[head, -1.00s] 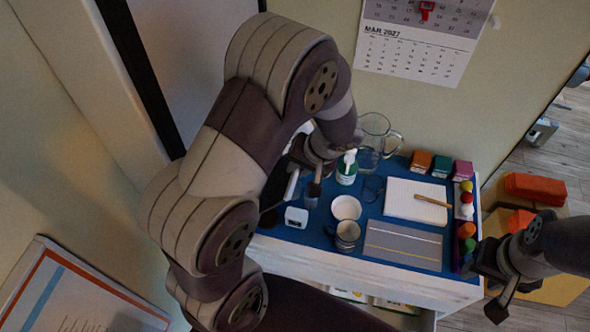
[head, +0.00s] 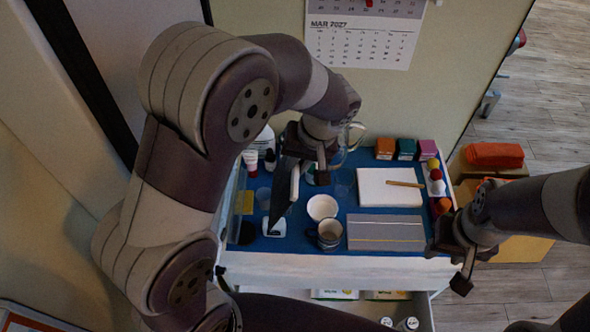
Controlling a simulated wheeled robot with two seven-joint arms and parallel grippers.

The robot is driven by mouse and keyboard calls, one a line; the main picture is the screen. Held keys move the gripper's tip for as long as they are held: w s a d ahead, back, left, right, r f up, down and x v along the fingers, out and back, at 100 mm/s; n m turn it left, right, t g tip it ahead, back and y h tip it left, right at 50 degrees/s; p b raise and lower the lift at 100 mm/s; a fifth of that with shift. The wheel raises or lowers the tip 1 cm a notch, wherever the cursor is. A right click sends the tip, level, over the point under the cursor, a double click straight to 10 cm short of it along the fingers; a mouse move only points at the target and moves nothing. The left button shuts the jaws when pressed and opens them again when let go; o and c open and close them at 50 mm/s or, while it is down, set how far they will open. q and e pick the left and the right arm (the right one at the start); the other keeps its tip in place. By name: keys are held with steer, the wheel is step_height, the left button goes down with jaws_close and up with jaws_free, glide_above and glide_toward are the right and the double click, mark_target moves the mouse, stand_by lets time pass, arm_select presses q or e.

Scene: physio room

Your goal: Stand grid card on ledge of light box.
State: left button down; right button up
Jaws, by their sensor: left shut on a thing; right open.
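My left gripper (head: 308,166) is above the left part of the blue table top, pointing down, with its fingers partly hidden by the wrist. It is shut on a thin, dark flat piece (head: 281,190), which looks like the grid card seen almost edge-on; no grid shows from here. Its lower end hangs above or in front of a small white box-shaped thing (head: 275,230); I cannot tell whether they touch. I cannot make out the light box or its ledge for sure; my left arm covers much of that side. My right gripper (head: 455,267) is open and empty at the table's right front corner.
On the blue top (head: 345,205) stand a white bowl (head: 322,207), a mug (head: 330,234), a grey lined panel (head: 386,232), a white pad (head: 390,187) with a pencil, a glass jug (head: 350,140), and coloured boxes (head: 406,149). A drawer below is open.

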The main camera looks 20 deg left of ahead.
arm_select(q)
steer(key=a, duration=0.3)
steer(key=shift+w+a+f, duration=0.1)
steer(key=shift+a+f, duration=0.2)
steer(key=shift+f, duration=0.1)
steer(key=shift+s+d+r, duration=0.1)
steer(key=shift+s+d, duration=0.1)
steer(key=shift+d, duration=0.15)
steer(key=s+a+f+b, duration=0.1)
steer(key=a+f+b, duration=0.1)
steer(key=a, duration=0.4)
steer(key=shift+f, duration=0.55)
arm_select(e)
steer(key=f, duration=0.3)
steer(key=shift+a, duration=0.4)
arm_select(q)
steer(key=shift+s+d, duration=0.1)
steer(key=shift+d, duration=0.05)
arm_select(e)
steer(key=shift+d, duration=0.1)
arm_select(q)
steer(key=shift+f+b, duration=0.2)
steer(key=shift+b, duration=0.15)
arm_select(e)
steer(key=shift+f, duration=0.3)
arm_select(q)
steer(key=c, duration=0.5)
jaws_free()
steer(key=shift+c, duration=0.2)
